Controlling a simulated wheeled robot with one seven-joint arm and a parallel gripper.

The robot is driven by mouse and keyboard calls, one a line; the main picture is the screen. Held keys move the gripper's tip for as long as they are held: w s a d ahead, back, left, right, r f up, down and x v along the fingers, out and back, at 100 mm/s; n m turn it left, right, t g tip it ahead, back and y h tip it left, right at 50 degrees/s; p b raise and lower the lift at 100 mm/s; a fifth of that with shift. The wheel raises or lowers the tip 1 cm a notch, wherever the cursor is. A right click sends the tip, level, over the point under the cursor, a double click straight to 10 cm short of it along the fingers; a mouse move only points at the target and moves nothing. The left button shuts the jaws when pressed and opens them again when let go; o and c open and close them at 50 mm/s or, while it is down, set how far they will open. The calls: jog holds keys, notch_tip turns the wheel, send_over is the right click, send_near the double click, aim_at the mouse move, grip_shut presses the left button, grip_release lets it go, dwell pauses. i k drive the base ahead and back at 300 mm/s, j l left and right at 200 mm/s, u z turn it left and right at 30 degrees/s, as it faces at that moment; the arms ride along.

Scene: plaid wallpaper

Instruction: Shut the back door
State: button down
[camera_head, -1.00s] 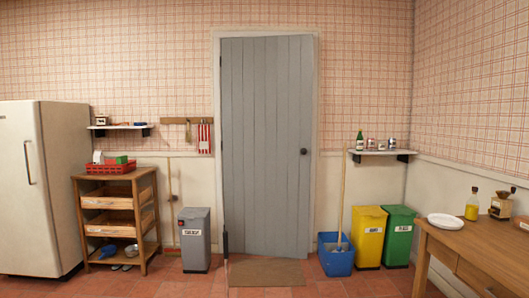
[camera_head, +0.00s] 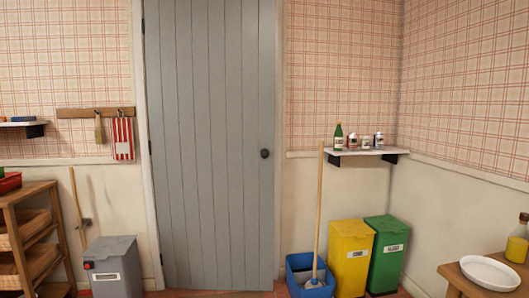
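The back door (camera_head: 210,140) is a grey plank door in a pale frame, in the middle-left of the head view. Its round dark knob (camera_head: 264,153) is on the right side. The door panel nearly fills its frame and looks slightly skewed in it. I cannot tell whether it is flush or a little ajar. Its top edge is out of view. My gripper is not in view.
A grey bin (camera_head: 114,268) stands left of the door, beside a wooden shelf rack (camera_head: 30,240). Right of the door are a blue bucket (camera_head: 309,277) with a mop, a yellow bin (camera_head: 349,258) and a green bin (camera_head: 386,254). A table (camera_head: 462,282) is at lower right.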

aim_at(210, 64)
jog(key=i+u, duration=0.15)
jog(key=i, duration=0.8)
jog(key=i+l+u, duration=0.15)
jog(key=i, duration=0.8)
